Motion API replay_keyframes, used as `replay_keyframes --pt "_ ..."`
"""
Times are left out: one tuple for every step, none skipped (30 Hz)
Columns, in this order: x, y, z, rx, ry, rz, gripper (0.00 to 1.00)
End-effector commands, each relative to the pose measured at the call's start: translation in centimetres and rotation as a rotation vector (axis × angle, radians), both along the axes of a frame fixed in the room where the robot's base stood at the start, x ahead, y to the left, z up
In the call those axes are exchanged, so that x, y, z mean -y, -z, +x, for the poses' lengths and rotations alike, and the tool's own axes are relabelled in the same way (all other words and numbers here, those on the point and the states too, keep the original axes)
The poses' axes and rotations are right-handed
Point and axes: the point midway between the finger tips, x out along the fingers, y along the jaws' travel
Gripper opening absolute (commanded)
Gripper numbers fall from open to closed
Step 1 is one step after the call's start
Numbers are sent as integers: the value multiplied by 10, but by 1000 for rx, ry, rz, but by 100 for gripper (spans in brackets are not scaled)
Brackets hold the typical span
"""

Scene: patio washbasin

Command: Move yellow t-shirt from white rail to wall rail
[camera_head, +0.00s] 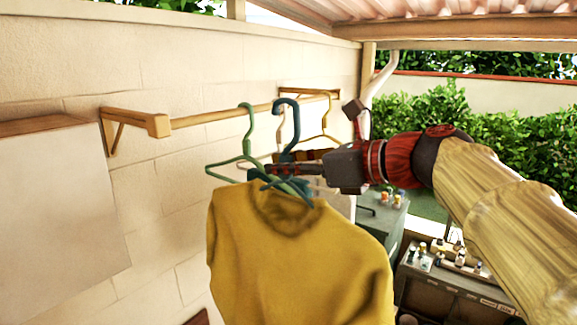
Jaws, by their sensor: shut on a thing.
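The yellow t-shirt (300,262) hangs in front of my gripper on a dark blue hanger, its lower part cut off by the frame. The hanger's hook (288,112) points up and overlaps the wall rail in the picture; I cannot tell whether it rests on it. The wall rail (205,118) is a wooden bar on wooden brackets along the block wall. My gripper (290,170) comes from the right and is shut on the blue hanger near its neck, just above the shirt collar. I cannot make out the white rail.
A green hanger (247,130) is beside the blue one, its hook at the wall rail. A yellowish hanger (326,118) is farther along. A grey cabinet (379,222) and a unit with small bottles (455,275) stand at lower right. The rail's near left stretch is bare.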

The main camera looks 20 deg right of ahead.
Motion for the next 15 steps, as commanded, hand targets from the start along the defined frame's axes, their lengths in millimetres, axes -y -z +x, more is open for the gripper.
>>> replay_keyframes --pt "-7 -2 7 -1 -5 1 0" --pt "-9 -1 11 -1 -5 1 0" --pt "-14 -1 16 -2 -5 0 0" --pt "-17 -1 20 -2 -5 0 0" --pt "-19 0 24 -2 -5 0 0" --pt "-23 0 30 -2 -4 1 0" --pt "-26 0 34 -2 -5 1 0" --pt "-29 1 38 -2 -4 1 0" --pt "-33 1 43 -3 -5 1 0" --pt "-35 1 47 -3 -4 0 0" --pt "-38 1 51 -3 -4 0 0" --pt "-42 1 56 -2 -3 1 0" --pt "-45 1 60 -2 -4 0 0" --pt "-48 2 64 -3 -4 0 0" --pt "-52 2 69 -2 -3 -1 0"
